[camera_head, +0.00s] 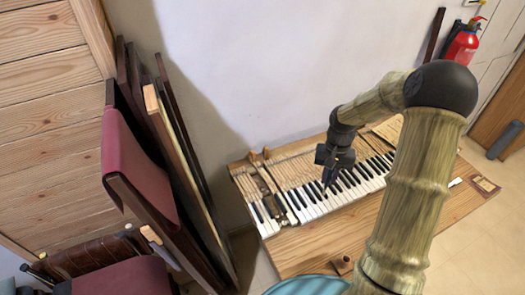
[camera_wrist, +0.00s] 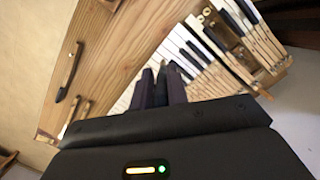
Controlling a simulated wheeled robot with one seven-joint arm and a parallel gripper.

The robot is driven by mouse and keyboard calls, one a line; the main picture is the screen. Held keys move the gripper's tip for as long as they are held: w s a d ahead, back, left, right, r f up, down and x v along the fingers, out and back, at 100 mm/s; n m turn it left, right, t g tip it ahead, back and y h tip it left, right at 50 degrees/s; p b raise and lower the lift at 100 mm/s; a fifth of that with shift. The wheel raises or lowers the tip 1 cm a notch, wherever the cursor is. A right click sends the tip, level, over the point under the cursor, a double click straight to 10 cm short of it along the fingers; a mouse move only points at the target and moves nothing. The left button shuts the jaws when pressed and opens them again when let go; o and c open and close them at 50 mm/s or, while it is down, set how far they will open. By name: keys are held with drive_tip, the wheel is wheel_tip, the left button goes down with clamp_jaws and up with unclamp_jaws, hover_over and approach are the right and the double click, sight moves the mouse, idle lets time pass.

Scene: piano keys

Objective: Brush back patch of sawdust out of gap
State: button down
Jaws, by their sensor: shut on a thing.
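The piano keyboard (camera_head: 335,193) lies on a wooden bench (camera_head: 310,250) against the wall. Towards its left end a gap (camera_head: 274,203) breaks the row of keys; the same gap shows in the wrist view (camera_wrist: 236,45) at upper right. My gripper (camera_head: 330,180) hangs over the keys to the right of the gap, pointing down. In the wrist view my gripper (camera_wrist: 162,74) is shut on a thin dark thing, likely the brush, mostly hidden by the fingers. I cannot make out the sawdust patches at this size.
On the bare bench front lie a dark-handled tool (camera_wrist: 68,78) and a wooden-handled one (camera_wrist: 77,122). A small card (camera_head: 485,186) lies at the bench's right end. Folded chairs or frames (camera_head: 150,150) lean left of the bench. A fire extinguisher (camera_head: 463,45) hangs at upper right.

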drive_tip(key=shift+w+a+n, duration=0.25)
drive_tip(key=shift+w+n, duration=0.15)
drive_tip(key=shift+n, duration=0.1)
drive_tip(key=w+a+f+n+t+p, duration=0.1)
drive_tip(key=w+a+n, duration=0.4)
drive_tip(key=n, duration=0.6)
drive_tip(key=w+a+f+n+t+p, duration=0.1)
drive_tip(key=w+a+f+n+p, duration=0.2)
drive_tip(key=w+a+n, duration=0.2)
drive_tip(key=w+a+f+n+t+h+p, duration=0.1)
drive_tip(key=w+a+n, duration=0.5)
drive_tip(key=n, duration=1.1)
drive_tip(key=shift+a+f+n+p, duration=0.4)
drive_tip(key=shift+a+p, duration=0.3)
drive_tip(key=shift+a, duration=1.25)
drive_tip(key=shift+w, duration=0.1)
drive_tip(key=shift+f, duration=0.15)
wheel_tip(320, 180, down, 9)
drive_tip(key=b, duration=0.5)
drive_tip(key=shift+b, duration=0.35)
drive_tip(key=shift+f+b, duration=0.4)
drive_tip(key=shift+b, duration=0.05)
